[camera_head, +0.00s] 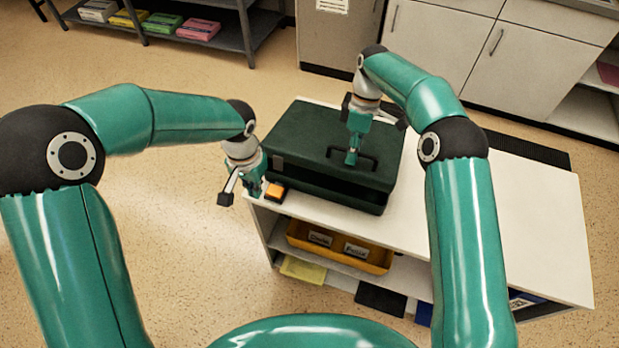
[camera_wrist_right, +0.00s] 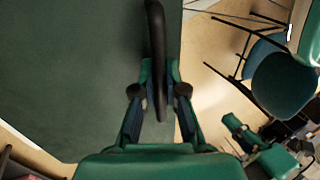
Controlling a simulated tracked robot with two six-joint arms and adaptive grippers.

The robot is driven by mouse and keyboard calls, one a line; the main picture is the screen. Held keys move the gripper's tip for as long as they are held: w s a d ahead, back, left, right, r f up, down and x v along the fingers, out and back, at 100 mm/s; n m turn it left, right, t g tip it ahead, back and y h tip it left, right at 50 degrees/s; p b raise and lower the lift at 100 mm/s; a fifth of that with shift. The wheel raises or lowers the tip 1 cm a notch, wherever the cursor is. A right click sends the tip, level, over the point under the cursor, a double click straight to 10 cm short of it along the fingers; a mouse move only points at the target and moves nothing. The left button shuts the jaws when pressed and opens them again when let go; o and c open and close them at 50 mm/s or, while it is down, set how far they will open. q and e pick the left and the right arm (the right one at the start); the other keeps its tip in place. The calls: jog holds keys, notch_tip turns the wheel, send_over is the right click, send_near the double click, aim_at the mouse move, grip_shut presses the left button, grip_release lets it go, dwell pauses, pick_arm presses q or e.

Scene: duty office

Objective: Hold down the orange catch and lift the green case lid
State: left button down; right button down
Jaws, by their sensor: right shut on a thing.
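A black handle (camera_head: 372,160) stands on the lid. My right gripper (camera_head: 352,160) is shut on this handle; the right wrist view shows the handle (camera_wrist_right: 156,50) between the two fingers (camera_wrist_right: 158,92). The orange catch (camera_head: 275,191) is at the near left corner of the case. My left gripper (camera_head: 256,192) is right beside the catch, on its left.
The white table (camera_head: 510,205) is bare to the right of the case. A yellow bin (camera_head: 340,247) stands on the shelf below. White cabinets (camera_head: 440,50) stand behind, and a grey rack (camera_head: 225,30) with coloured packs is at the back left.

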pick_arm(q)
jog(key=shift+r, duration=0.2)
pick_arm(e)
jog(key=shift+w+r, duration=0.1)
